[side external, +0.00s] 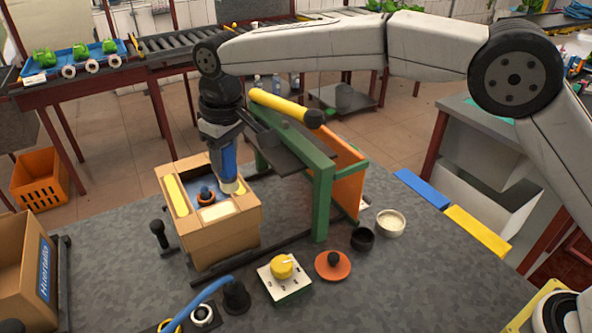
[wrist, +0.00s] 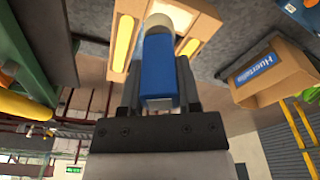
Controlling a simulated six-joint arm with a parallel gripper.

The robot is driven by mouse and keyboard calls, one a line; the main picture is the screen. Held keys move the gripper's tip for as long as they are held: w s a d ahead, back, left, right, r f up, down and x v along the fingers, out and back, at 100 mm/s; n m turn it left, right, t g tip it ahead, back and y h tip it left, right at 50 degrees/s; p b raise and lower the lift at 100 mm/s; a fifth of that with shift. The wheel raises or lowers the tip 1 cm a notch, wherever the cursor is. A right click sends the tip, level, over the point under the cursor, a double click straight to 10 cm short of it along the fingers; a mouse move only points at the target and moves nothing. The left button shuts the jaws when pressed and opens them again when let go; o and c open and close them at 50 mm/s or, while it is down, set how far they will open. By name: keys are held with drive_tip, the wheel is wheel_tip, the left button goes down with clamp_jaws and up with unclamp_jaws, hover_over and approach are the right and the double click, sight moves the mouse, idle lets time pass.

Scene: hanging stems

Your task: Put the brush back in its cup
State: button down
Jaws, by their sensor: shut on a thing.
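My gripper (side external: 222,138) points down and is shut on the brush, which has a blue handle (side external: 223,160) and a pale cream end (side external: 234,187) facing down. In the wrist view the blue handle (wrist: 158,75) sits between both fingers, with the cream end (wrist: 160,22) beyond. The brush hangs over the right back part of an open cardboard box (side external: 222,243); I cannot tell if its end touches the rim. A small black cup (side external: 362,240) stands on the table right of the green frame. I cannot tell whether it is the brush's cup.
A green frame (side external: 322,195) stands close on the right. A white bowl (side external: 391,223), orange disc (side external: 332,265) and yellow-knob dial box (side external: 284,277) are on the table.

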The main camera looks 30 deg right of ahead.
drive_tip(key=s+d+f+m, duration=0.2)
drive_tip(key=s+d+f, duration=0.25)
drive_tip(key=d, duration=0.35)
drive_tip(key=s+d+f+m, duration=0.2)
drive_tip(key=s+d+f, duration=0.1)
drive_tip(key=s+d, duration=0.3)
drive_tip(key=n, duration=0.1)
hover_over(362, 242)
drive_tip(key=shift+f, duration=2.8)
drive_tip(key=shift+f, duration=0.2)
drive_tip(key=shift+f, duration=3.2)
drive_tip(key=shift+w+f, duration=0.1)
drive_tip(key=shift+f, duration=0.5)
drive_tip(key=shift+c, duration=1.2)
unclamp_jaws()
drive_tip(key=shift+o, duration=0.2)
